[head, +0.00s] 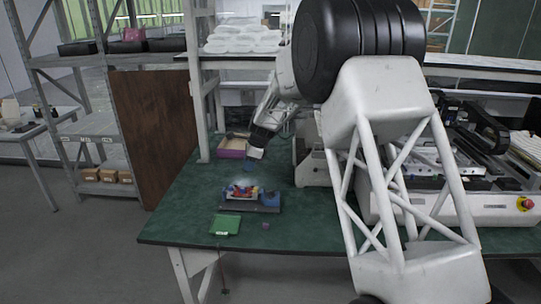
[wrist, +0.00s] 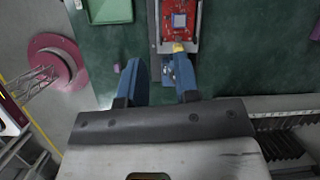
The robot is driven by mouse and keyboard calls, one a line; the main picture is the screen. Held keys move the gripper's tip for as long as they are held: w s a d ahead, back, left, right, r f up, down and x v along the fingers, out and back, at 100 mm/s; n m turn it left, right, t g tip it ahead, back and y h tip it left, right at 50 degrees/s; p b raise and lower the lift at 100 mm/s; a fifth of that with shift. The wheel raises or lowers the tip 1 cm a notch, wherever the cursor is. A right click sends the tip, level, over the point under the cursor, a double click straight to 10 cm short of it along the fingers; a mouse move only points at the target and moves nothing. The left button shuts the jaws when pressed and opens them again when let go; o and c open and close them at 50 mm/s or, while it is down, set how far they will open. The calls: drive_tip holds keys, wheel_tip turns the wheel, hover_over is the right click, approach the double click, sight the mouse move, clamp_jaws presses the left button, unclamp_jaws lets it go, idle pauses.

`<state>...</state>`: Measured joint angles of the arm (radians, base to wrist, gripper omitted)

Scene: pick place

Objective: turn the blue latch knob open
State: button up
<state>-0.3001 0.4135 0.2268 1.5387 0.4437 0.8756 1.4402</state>
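A grey fixture (head: 262,209) sits on the green table and carries a red board with small parts. In the wrist view, the red board (wrist: 178,14) lies at the top of the fixture (wrist: 153,40), with a yellow piece (wrist: 178,47) at its lower edge. Small blue and metallic parts (wrist: 168,68) show between my fingers; I cannot tell for sure which is the latch knob, and the right finger hides some of this area. My gripper (wrist: 158,60) is open, with blue fingers apart and nothing visibly held. In the head view my gripper (head: 251,163) is above and behind the fixture.
A green tray (head: 225,224) and a small purple cube (head: 265,226) lie in front of the fixture. A pink-purple box (head: 232,147) stands behind it. White equipment (head: 450,205) fills the table's right side. The table's left part is clear.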

drive_tip(key=s+d+r+n, duration=0.3)
drive_tip(key=s+d+r, duration=0.6)
drive_tip(key=shift+t+h, duration=0.3)
drive_tip(key=shift+h, duration=0.1)
drive_tip(key=shift+o, duration=1.4)
drive_tip(key=n+g, duration=0.1)
drive_tip(key=g, duration=0.2)
approach(231, 187)
drive_tip(key=shift+f, duration=0.6)
drive_tip(key=shift+a+f, duration=0.1)
drive_tip(key=shift+x, duration=3.75)
